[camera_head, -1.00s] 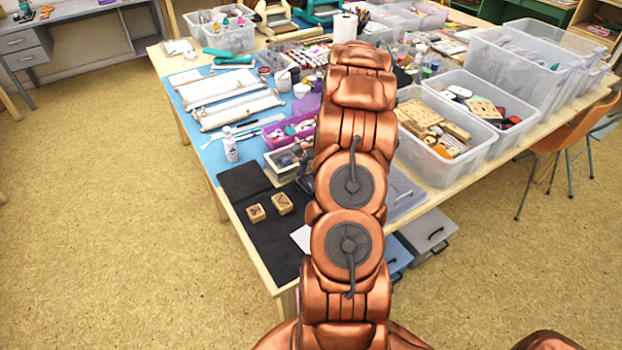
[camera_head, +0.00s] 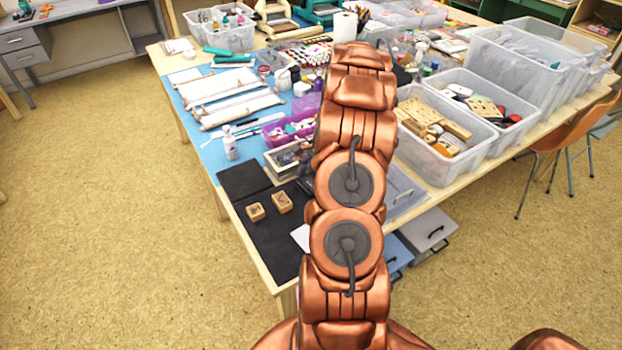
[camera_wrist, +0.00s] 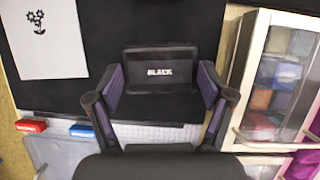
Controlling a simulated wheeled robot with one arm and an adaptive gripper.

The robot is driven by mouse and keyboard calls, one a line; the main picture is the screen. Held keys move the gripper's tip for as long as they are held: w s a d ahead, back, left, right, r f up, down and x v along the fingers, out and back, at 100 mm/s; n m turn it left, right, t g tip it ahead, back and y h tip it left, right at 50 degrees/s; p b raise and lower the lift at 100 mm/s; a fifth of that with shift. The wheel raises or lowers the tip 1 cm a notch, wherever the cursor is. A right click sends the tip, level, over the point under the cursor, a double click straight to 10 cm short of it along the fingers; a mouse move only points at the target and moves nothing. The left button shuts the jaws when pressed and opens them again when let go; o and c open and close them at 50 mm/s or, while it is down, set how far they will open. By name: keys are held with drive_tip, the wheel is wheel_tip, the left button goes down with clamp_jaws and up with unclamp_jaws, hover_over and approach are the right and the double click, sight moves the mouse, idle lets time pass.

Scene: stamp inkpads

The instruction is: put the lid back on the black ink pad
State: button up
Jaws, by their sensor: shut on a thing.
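In the wrist view a black rectangular lid (camera_wrist: 160,76) marked "BLACK" lies between the fingertips of my gripper (camera_wrist: 160,92). The two fingers press on its left and right sides, so my gripper is shut on it. A black surface spreads beneath and around the lid. I cannot make out a separate ink pad base under it, nor how high the lid is above the surface. In the head view my arm hides most of my gripper and the lid.
A white card with a flower print (camera_wrist: 42,38) lies at left in the wrist view. A clear drawer box (camera_wrist: 275,80) stands close on the right. Small red (camera_wrist: 31,126) and blue (camera_wrist: 82,131) pads are at lower left. Two wooden stamps (camera_head: 255,212) (camera_head: 281,202) sit on the black mat (camera_head: 262,240).

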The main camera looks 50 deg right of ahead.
drive_tip(key=shift+f, duration=0.15)
idle(0.6)
drive_tip(key=o, duration=0.7)
idle(0.3)
drive_tip(key=shift+r+p, duration=0.75)
drive_tip(key=shift+r, duration=2.75)
